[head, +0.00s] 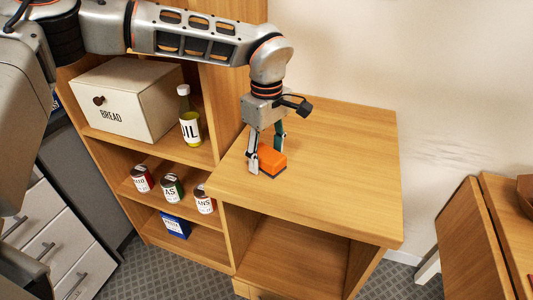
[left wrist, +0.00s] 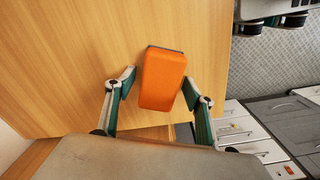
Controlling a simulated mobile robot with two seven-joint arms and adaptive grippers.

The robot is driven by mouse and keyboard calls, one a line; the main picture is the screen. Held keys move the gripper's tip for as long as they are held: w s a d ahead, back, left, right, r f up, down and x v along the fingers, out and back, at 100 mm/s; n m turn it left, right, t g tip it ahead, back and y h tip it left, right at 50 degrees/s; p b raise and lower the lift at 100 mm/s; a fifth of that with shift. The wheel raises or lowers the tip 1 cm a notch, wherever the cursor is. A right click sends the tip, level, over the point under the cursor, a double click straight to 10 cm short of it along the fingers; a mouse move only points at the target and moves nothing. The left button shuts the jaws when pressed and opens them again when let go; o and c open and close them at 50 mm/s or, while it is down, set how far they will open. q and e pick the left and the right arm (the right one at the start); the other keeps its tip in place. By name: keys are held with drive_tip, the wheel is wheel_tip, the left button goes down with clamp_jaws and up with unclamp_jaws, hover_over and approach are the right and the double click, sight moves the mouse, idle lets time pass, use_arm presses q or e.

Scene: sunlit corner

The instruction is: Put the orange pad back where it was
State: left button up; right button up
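The orange pad (head: 272,159) is a small block with a dark underside, at the top of the wooden cabinet, near its left edge. My left gripper (head: 266,150) points down over it, one finger on each side. In the left wrist view the pad (left wrist: 162,80) lies between the two fingertips (left wrist: 160,80). A very thin gap seems to show on its left side, and the right fingertip meets its edge. I cannot tell whether the fingers press on it, or whether it rests on the wood.
The cabinet top (head: 345,150) is otherwise bare. Lower shelves at left hold a bread box (head: 128,100), an oil bottle (head: 189,120), several cans (head: 172,188) and a blue box (head: 175,226). A wooden table (head: 480,240) stands at right. Grey drawers (head: 50,245) stand at left.

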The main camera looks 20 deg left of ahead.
sight(267, 152)
use_arm(q)
drive_tip(key=shift+r, duration=0.1)
wheel_tip(267, 152, up, 12)
drive_tip(key=p, duration=0.1)
idle(0.4)
idle(0.4)
